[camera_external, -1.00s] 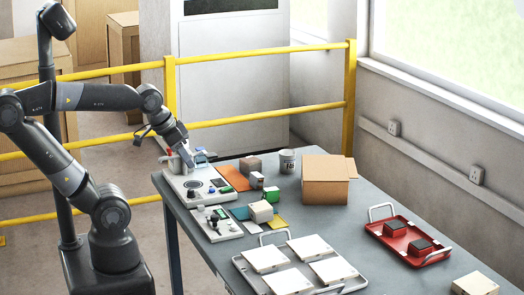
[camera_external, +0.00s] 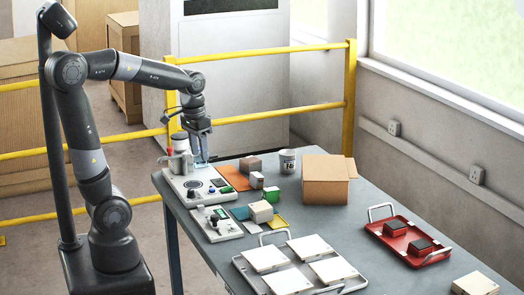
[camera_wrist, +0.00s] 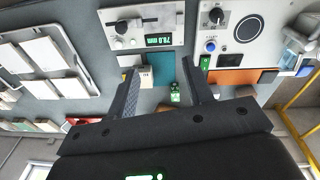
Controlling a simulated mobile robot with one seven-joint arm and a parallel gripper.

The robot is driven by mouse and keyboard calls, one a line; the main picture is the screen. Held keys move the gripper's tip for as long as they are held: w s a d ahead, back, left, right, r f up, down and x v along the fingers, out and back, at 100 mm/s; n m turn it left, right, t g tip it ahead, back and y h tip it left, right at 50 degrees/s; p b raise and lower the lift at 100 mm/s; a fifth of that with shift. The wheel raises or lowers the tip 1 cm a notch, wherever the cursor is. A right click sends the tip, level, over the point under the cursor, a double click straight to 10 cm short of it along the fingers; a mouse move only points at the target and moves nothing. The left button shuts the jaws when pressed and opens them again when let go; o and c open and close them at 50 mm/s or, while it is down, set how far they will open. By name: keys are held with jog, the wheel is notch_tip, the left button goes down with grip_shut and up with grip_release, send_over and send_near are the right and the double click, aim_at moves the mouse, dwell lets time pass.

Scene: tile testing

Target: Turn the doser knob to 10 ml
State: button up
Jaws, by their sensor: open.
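A white panel with a green display (camera_wrist: 160,39), which seems to read 70.0, shows at the top of the wrist view. A dark knob (camera_wrist: 121,27) sits left of the display; I take this panel to be the doser. In the external view it appears to be the smaller white unit (camera_external: 227,233) at the table's near left edge. My gripper (camera_external: 199,160) points down above the back left of the table, behind that unit. In the wrist view my gripper (camera_wrist: 160,62) is open, its two fingers apart with nothing held between them.
A larger white unit (camera_wrist: 228,45) with a black knob and a round dark plate stands beside the panel. A clear cup (camera_wrist: 298,45) is at its far end. Small boxes, a cardboard box (camera_external: 325,182), a silver tray (camera_external: 245,272) and a red tray (camera_external: 376,229) share the table.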

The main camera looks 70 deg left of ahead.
aim_at(191, 190)
jog(key=w+a+f+n+g+h, duration=0.1)
jog(key=w+a+f+g, duration=0.2)
jog(key=a, duration=0.4)
jog(key=w+a+f+n+g, duration=0.1)
jog(key=w+a+f+g, duration=0.1)
jog(key=a+f, duration=0.35)
jog(key=shift+n, duration=0.3)
jog(key=x, duration=1)
jog(key=shift+s+a, duration=0.15)
jog(key=shift+s, duration=0.3)
jog(key=shift+c, duration=0.6)
jog(key=c, duration=0.9)
jog(key=shift+o, duration=0.2)
